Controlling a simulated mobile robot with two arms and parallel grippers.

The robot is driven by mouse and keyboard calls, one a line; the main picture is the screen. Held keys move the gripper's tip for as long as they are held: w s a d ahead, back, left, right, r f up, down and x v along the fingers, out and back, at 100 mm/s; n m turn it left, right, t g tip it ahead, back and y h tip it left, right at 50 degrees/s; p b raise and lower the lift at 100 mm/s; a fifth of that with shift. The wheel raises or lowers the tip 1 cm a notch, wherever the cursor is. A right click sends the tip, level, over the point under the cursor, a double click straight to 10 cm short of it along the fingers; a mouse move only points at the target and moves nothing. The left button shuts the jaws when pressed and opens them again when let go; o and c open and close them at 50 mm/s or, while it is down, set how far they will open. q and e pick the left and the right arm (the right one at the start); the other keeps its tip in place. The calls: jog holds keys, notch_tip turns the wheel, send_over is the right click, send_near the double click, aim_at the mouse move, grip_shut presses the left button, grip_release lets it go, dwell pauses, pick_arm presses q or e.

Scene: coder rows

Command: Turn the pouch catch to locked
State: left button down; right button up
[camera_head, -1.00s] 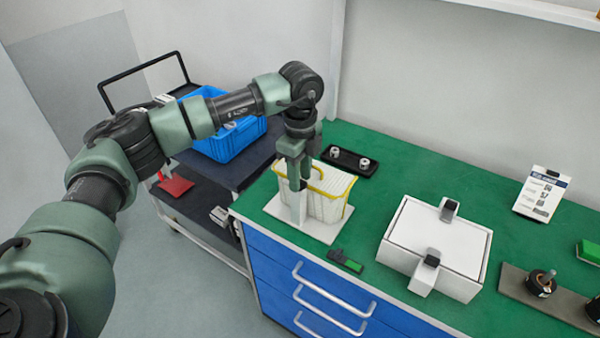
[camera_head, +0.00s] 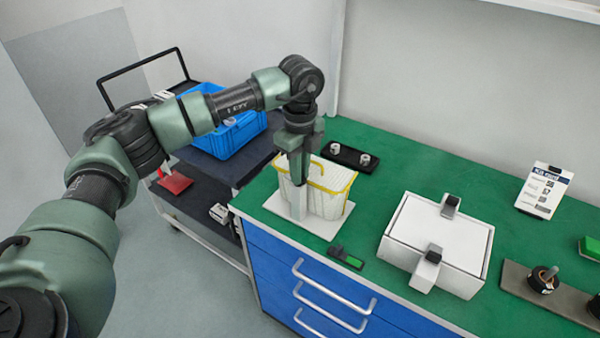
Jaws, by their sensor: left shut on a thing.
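The pouch (camera_head: 328,196) is a cream, ribbed bag with yellow edging, standing upright on a white base plate (camera_head: 317,228) on the green bench. A white post (camera_head: 298,203) stands at its front left. My left gripper (camera_head: 298,180) points down at the top of this post, against the pouch's front. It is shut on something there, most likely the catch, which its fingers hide. I cannot read the catch's position. My right gripper is not in view.
A black tray with two round metal parts (camera_head: 350,158) lies behind the pouch. A small black and green piece (camera_head: 346,257) lies in front. A white box with clips (camera_head: 438,240) stands to the right. A blue crate (camera_head: 228,135) sits on a cart at left.

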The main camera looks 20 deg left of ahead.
pick_arm(q)
jog(key=m+b, duration=0.1)
jog(key=m, duration=0.2)
jog(key=shift+f+m+b, duration=0.1)
jog(key=shift+m+b, duration=0.2)
jog(key=shift+b, duration=0.05)
jog(key=m+b, duration=0.1)
jog(key=m, duration=0.3)
jog(key=shift+s+m+b, duration=0.1)
jog(key=shift+m+b, duration=0.2)
jog(key=shift+b, duration=0.05)
jog(key=m+b, duration=0.1)
jog(key=m, duration=0.3)
jog(key=shift+a, duration=0.15)
jog(key=shift+a+m+b, duration=0.1)
jog(key=shift+m+b, duration=0.35)
jog(key=shift+m, duration=1.35)
jog(key=shift+r, duration=0.2)
jog(key=c, duration=1.4)
grip_release()
jog(key=shift+c, duration=0.2)
